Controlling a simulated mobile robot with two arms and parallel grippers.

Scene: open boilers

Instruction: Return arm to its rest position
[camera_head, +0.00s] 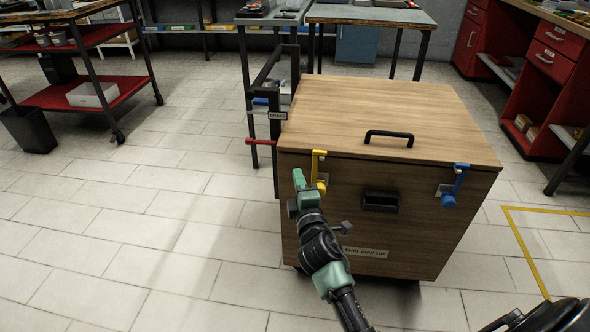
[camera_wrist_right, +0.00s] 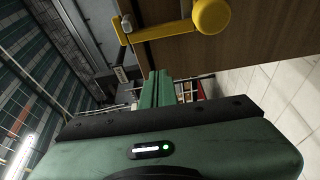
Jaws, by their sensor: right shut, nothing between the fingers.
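A wooden box (camera_head: 330,225) stands on the tiled floor with its lid (camera_head: 370,105) down. A yellow latch (camera_head: 319,170) is on the left of its front and a blue latch (camera_head: 455,187) on the right. My right gripper (camera_head: 298,178) is just left of the yellow latch, close to the box's front left edge. In the right wrist view the gripper's fingers (camera_wrist_right: 156,88) are together and hold nothing, and the yellow latch (camera_wrist_right: 205,20) shows above them, apart from them. My left gripper is not in view.
A black handle (camera_head: 389,137) is on the lid. A dark metal frame with a red bar (camera_head: 262,142) stands left of the box. A black bin (camera_head: 28,130) and a red shelf cart (camera_head: 80,95) are at the left. The floor at the lower left is clear.

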